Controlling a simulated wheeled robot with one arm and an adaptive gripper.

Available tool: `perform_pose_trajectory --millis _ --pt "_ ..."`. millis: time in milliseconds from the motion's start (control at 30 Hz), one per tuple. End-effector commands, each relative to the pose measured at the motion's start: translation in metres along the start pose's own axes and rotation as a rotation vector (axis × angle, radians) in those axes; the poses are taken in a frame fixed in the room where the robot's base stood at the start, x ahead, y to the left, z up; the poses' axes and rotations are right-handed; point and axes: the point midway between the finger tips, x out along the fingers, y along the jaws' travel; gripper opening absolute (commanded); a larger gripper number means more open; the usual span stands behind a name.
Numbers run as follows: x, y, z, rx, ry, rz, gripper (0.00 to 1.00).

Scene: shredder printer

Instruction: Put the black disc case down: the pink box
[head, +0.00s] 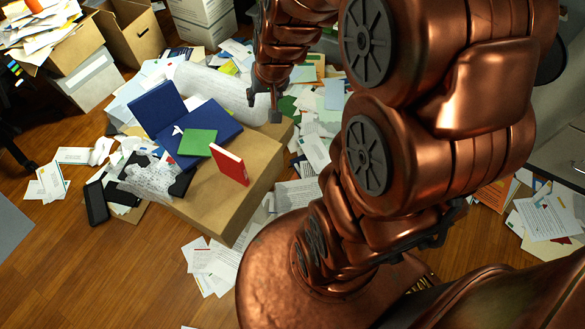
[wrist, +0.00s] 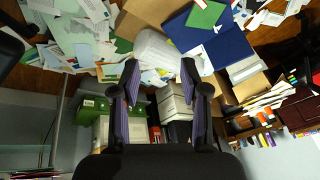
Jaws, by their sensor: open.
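My gripper (head: 275,103) is above the far side of the cardboard box, partly hidden by my arm in the head view. In the wrist view its two fingers (wrist: 160,75) are spread apart with nothing between them. A black flat case (head: 96,202) lies on the wood floor left of the cardboard box; I cannot tell if it is the disc case. Another dark flat thing (head: 183,184) lies partly under crumpled paper at the cardboard box's left edge. I see no clearly pink box in either view.
The cardboard box (head: 235,202) carries blue binders (head: 212,127), a green card (head: 197,142) and a red book or case (head: 229,164). Loose papers cover much of the floor. More boxes (head: 135,32) stand at the back left. Bare floor (head: 100,270) shows at the front left.

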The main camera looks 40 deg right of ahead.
Motion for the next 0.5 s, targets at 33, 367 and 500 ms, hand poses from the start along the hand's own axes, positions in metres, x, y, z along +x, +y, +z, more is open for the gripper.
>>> perform_pose_trajectory --millis 33,367,500 --pt "-0.011 -0.012 0.019 -0.052 -0.048 -0.007 0.45" --pt "-0.087 -0.021 0.152 -0.326 -0.413 0.062 0.45" --pt "-0.116 -0.006 0.189 -0.396 -0.517 0.113 0.45"
